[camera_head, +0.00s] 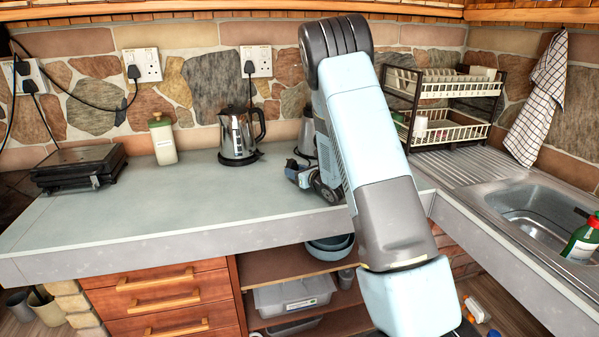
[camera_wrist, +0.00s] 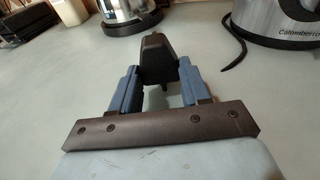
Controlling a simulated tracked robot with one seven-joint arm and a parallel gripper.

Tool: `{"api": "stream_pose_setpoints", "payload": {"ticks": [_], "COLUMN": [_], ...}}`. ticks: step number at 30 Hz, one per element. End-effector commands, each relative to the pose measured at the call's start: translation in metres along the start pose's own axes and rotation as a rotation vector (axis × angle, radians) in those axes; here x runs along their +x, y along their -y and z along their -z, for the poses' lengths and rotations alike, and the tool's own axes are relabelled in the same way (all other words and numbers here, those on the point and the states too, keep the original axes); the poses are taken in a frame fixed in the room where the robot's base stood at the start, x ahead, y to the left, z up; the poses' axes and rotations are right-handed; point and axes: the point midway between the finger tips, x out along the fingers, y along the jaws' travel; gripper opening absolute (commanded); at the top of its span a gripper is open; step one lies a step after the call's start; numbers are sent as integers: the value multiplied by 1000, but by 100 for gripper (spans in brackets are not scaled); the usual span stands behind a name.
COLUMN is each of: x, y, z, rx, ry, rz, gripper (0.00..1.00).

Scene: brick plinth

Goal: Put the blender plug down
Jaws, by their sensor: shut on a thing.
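The black blender plug (camera_wrist: 156,58) shows in the wrist view, between the blue fingers of my gripper (camera_wrist: 157,75). My gripper is shut on it, and its pins point back toward my palm. The counter is behind the plug; I cannot tell whether the plug touches it. In the head view my gripper (camera_head: 296,172) is low over the counter, and the plug cannot be made out. The silver blender base (camera_wrist: 285,20) stands to the right in the wrist view, with a black cord (camera_wrist: 236,45) beside it. My arm mostly hides the blender (camera_head: 305,138) in the head view.
A steel kettle (camera_head: 238,138) stands left of my gripper, with a pale green-lidded bottle (camera_head: 162,140) farther left. A black appliance (camera_head: 78,168) is at the far left. Wall sockets (camera_head: 256,61) are behind. The counter's front left (camera_head: 170,205) is clear. A dish rack (camera_head: 450,100) and sink (camera_head: 540,210) are right.

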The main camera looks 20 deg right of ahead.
Motion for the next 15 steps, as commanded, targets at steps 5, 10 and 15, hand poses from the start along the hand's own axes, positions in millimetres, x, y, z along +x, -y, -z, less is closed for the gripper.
{"api": "stream_pose_setpoints", "payload": {"ticks": [5,10,15], "x": [1,1,1], "y": [0,0,0], "z": [5,11,17], "rx": [0,1,2], "ry": [-1,-5,-11], "rz": [0,1,1], "gripper": [0,0,0]}}
